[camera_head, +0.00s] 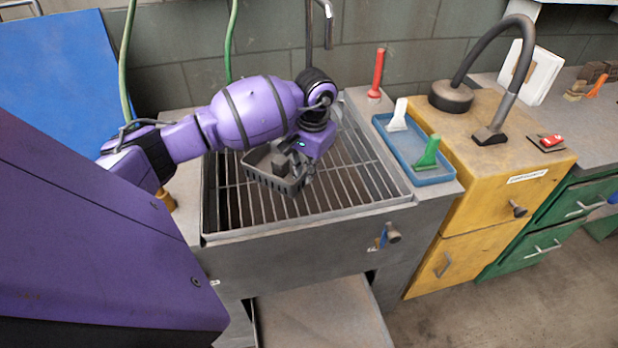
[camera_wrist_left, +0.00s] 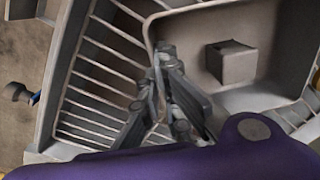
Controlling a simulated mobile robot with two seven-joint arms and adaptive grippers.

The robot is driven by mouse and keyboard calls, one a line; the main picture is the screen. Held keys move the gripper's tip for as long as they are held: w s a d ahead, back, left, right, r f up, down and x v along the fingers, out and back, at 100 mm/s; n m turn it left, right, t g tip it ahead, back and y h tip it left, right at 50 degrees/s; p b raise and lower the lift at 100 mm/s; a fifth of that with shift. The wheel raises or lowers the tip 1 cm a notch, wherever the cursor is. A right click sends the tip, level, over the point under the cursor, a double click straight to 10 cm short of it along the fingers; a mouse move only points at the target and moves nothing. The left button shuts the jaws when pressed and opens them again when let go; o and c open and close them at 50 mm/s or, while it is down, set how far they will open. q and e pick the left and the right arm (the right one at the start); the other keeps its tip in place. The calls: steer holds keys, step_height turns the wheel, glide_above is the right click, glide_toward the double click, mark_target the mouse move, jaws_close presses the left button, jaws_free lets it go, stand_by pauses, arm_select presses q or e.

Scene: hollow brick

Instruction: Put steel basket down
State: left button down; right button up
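The steel basket (camera_head: 262,180) is a small grey open tray over the slatted grate of the sink. A grey block (camera_head: 281,165) lies inside it, and the block also shows in the left wrist view (camera_wrist_left: 232,63). My left gripper (camera_head: 304,172) points down at the basket's right side. In the left wrist view, my left gripper's fingers (camera_wrist_left: 164,62) are closed on the rim of the basket (camera_wrist_left: 205,82). I cannot tell whether the basket's bottom touches the grate. My right gripper is in neither view.
The grate (camera_head: 345,190) is bare to the right of the basket. A blue tray (camera_head: 432,180) with a white and a green brush stands to the right. A red-handled tool (camera_head: 377,72) and a tap (camera_head: 327,20) are behind. A yellow cabinet (camera_head: 480,180) stands further right.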

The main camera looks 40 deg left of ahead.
arm_select(q)
steer(key=shift+f, duration=0.75)
steer(key=shift+r, duration=0.15)
steer(key=c, duration=2.4)
jaws_free()
steer(key=shift+f, duration=0.25)
steer(key=shift+c, duration=0.2)
steer(key=o, duration=0.5)
steer(key=shift+c, duration=0.2)
